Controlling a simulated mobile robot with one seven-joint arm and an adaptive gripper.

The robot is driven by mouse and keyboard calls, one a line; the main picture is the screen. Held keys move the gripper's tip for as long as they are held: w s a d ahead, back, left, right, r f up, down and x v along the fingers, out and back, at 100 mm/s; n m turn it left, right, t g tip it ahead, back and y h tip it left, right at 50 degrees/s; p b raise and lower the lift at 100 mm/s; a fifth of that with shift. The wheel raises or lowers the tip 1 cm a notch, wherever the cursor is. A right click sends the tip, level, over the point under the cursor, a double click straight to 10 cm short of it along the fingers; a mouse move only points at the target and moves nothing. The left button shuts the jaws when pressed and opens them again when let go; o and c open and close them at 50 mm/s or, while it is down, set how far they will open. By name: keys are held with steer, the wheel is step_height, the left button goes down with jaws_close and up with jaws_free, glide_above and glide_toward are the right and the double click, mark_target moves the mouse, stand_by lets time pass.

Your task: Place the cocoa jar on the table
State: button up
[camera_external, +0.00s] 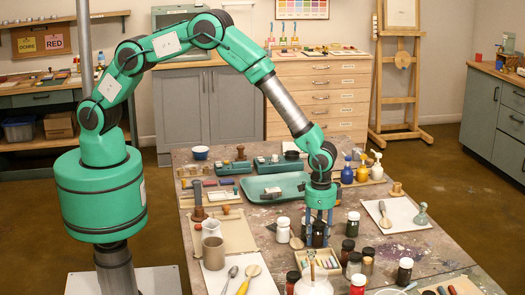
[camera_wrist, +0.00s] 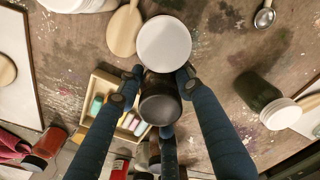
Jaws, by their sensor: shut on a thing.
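The cocoa jar appears as a dark, round-bodied jar between the fingers of my gripper (camera_external: 319,236). In the wrist view its dark body (camera_wrist: 160,103) lies between the fingertips, and a pale round disc (camera_wrist: 163,43) beside it looks like its lid. My gripper (camera_wrist: 158,84) is shut on it and points down. The fingers hide much of the jar in the external view. It is low over the paint-marked table (camera_external: 262,212); whether its base touches the wood I cannot tell.
A white-lidded jar (camera_external: 283,231) stands just left of my gripper, a dark green jar (camera_external: 353,228) to its right. A box of coloured sticks (camera_external: 322,262) lies in front. Several dark jars stand front right. Bare wood shows around the green jar (camera_wrist: 258,93).

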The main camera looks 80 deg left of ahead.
steer(key=shift+f, duration=0.4)
steer(key=o, duration=1.4)
steer(key=shift+r, duration=0.1)
step_height(320, 180, up, 12)
steer(key=shift+f, duration=0.1)
